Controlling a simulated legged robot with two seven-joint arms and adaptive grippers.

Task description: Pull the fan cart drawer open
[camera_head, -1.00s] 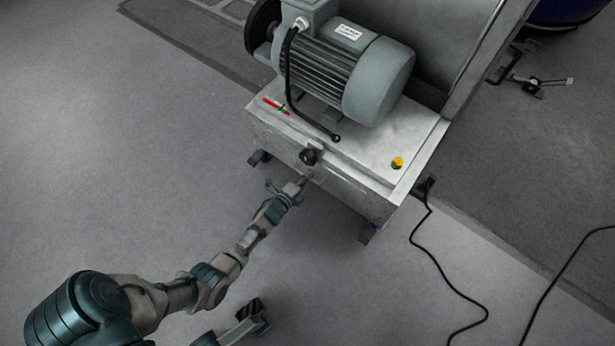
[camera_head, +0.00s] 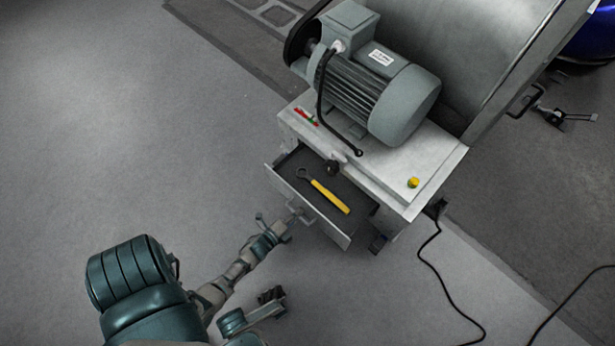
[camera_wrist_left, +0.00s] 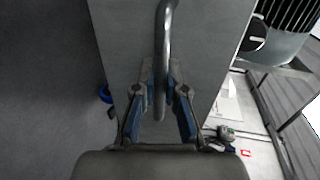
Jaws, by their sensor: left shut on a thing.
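The fan cart drawer (camera_head: 336,234) stands pulled out of the front of the cart (camera_head: 437,160), with its dark inside showing. A wrench with a yellow grip (camera_head: 330,196) lies in it. My left gripper (camera_head: 297,215) is at the drawer's front face, shut on the drawer handle (camera_wrist_left: 165,40). In the left wrist view, the curved metal bar of the handle runs between the two fingers of my left gripper (camera_wrist_left: 160,95). The fingers partly hide the handle in the head view.
A grey motor (camera_head: 375,85) sits on the cart top. A black cable (camera_head: 440,266) trails on the floor at right. The floor to the left is clear.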

